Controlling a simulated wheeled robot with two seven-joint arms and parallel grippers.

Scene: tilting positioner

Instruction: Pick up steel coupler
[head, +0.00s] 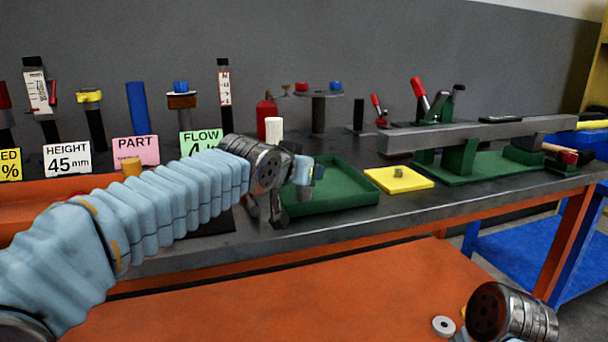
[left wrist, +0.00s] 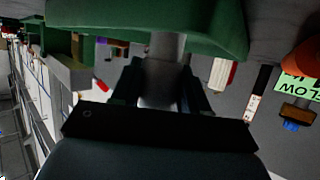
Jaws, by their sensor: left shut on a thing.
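In the left wrist view a grey cylinder, which looks like the steel coupler (left wrist: 164,72), sits between the two fingers of my left gripper (left wrist: 160,85). The gripper is shut on it. Its upper end in that view overlaps the edge of the green tray (left wrist: 210,38). In the head view my left gripper (head: 265,212) is low over the bench at the left front side of the green tray (head: 335,205). The coupler cannot be made out there, behind the fingers and wrist. My right wrist shows at the bottom right of the head view, with its fingers out of frame.
A yellow pad (head: 410,182) with a small metal piece (head: 398,172) lies right of the tray. A green clamp fixture (head: 470,172) carries a long grey bar (head: 480,134). The tray's floor looks clear.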

